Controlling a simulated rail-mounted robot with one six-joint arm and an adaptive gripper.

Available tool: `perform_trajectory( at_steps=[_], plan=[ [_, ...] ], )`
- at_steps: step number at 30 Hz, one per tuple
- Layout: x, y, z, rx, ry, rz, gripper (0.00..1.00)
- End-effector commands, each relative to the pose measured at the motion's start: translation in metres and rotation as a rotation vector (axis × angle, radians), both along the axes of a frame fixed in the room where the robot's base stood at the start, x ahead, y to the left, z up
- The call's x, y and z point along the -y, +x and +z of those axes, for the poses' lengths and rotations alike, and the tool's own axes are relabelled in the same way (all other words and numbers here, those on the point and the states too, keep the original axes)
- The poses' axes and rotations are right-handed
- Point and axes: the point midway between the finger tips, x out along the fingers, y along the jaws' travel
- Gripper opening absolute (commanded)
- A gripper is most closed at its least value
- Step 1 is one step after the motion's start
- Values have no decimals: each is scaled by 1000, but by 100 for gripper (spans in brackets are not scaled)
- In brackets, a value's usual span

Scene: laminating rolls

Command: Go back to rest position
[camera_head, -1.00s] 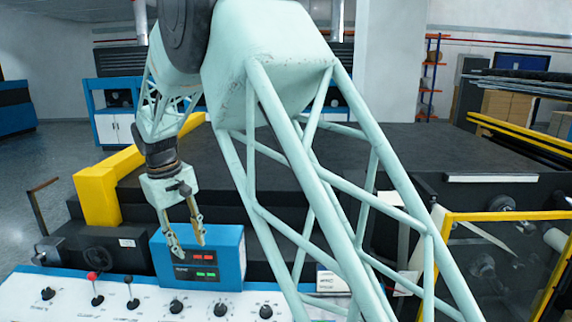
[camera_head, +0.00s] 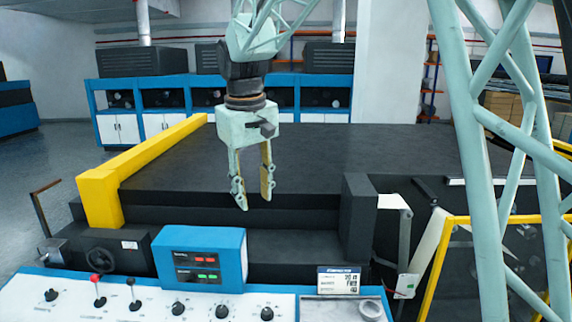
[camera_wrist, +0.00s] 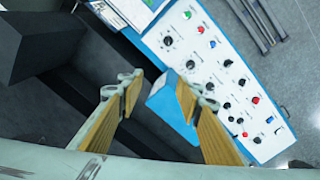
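My gripper (camera_head: 254,203) hangs pointing down in the head view, above the dark machine bed and behind the blue display box (camera_head: 199,258). Its two fingers are apart with nothing between them. In the wrist view my gripper (camera_wrist: 155,88) also shows open, with both tan-padded fingers spread. The blue display box (camera_wrist: 170,108) lies below and partly behind the right finger there. The white control panel (camera_head: 130,296) with knobs and levers runs along the front in the head view, and the panel (camera_wrist: 225,75) also shows at upper right in the wrist view.
A yellow guard bar (camera_head: 100,195) borders the machine's left side. A dark upright block (camera_head: 358,220) stands right of my gripper. A yellow-framed clear guard (camera_head: 490,265) is at the right. Blue cabinets (camera_head: 180,122) line the back. The dark bed (camera_head: 330,160) is clear.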

Motion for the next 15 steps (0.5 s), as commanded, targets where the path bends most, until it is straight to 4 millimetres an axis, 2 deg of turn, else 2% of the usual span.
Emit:
perform_trajectory(
  at_steps=[3, 15],
  plan=[
    [25, -9, 21, 14, 11, -25, 32],
    [100, -46, 75, 54, 44, -102, 32]
  ],
)
